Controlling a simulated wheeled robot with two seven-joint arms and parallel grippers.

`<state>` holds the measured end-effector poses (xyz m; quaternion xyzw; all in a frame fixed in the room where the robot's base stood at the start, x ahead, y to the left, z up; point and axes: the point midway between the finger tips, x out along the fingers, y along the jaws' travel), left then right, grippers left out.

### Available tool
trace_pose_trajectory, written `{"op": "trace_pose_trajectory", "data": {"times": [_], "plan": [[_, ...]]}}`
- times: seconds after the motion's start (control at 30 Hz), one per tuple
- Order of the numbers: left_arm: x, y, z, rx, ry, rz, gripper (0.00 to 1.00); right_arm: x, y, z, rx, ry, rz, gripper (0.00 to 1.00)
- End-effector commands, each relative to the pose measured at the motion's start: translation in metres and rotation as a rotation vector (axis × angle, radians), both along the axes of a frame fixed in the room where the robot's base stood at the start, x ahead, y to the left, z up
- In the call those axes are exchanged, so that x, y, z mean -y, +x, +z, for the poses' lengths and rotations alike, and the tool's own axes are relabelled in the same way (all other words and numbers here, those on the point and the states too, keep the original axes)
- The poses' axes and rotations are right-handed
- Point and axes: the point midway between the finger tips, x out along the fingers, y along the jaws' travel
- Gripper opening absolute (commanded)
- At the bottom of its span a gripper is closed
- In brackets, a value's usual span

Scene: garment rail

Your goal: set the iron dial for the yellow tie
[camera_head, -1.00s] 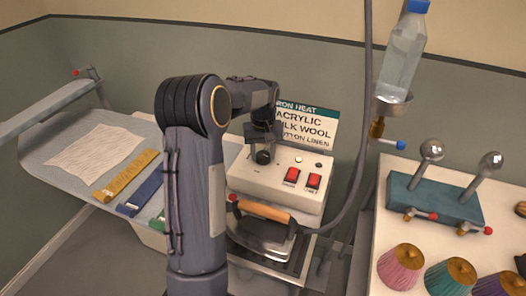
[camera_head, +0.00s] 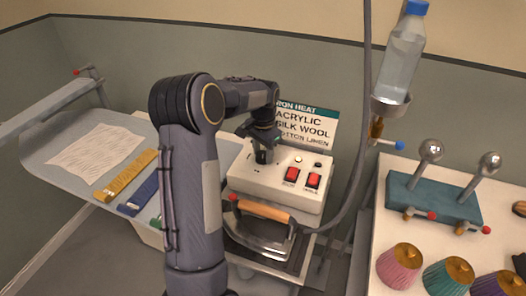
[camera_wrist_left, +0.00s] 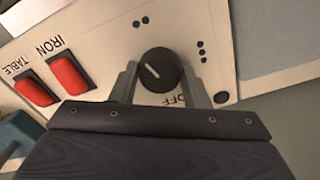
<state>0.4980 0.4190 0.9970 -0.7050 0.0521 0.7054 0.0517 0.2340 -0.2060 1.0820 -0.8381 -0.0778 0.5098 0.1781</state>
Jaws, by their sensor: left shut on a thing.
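The iron dial (camera_wrist_left: 160,73) is a round black knob with a white pointer line on the cream control box (camera_head: 270,190). In the left wrist view the line points toward the upper left, away from the OFF print, with groups of dots around the knob. My left gripper (camera_head: 262,156) reaches down onto the box, and its fingers (camera_wrist_left: 166,82) are shut on the dial from both sides. The yellow tie (camera_head: 125,175) lies on the ironing board (camera_head: 55,135) at left, next to a blue tie. My right gripper is not in view.
Two red switches, IRON (camera_wrist_left: 68,72) and TABLE (camera_wrist_left: 37,90), sit beside the dial. The iron (camera_head: 262,230) rests below the box. A heat sign (camera_head: 305,128) stands behind. A water bottle (camera_head: 402,60) and a lever block (camera_head: 435,197) are to the right.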

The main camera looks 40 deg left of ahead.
Motion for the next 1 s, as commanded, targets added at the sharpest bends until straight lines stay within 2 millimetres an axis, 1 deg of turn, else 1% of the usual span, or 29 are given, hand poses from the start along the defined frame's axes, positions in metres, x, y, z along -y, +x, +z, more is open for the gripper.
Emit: {"op": "trace_pose_trajectory", "data": {"times": [0.2,0.43,0.7,1.0], "plan": [[-0.0007,0.0005,0.0013,0.003,0.001,-0.159,0.19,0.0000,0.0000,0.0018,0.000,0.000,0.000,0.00],[-0.0007,0.0005,0.0012,0.002,0.002,-0.272,0.19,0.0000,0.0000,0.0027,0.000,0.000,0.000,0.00],[-0.0004,0.0007,0.0011,0.003,0.001,-0.327,0.19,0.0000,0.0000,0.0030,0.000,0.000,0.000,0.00],[-0.0005,0.0007,0.0011,0.003,0.001,-0.332,0.19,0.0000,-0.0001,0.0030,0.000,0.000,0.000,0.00]]}}
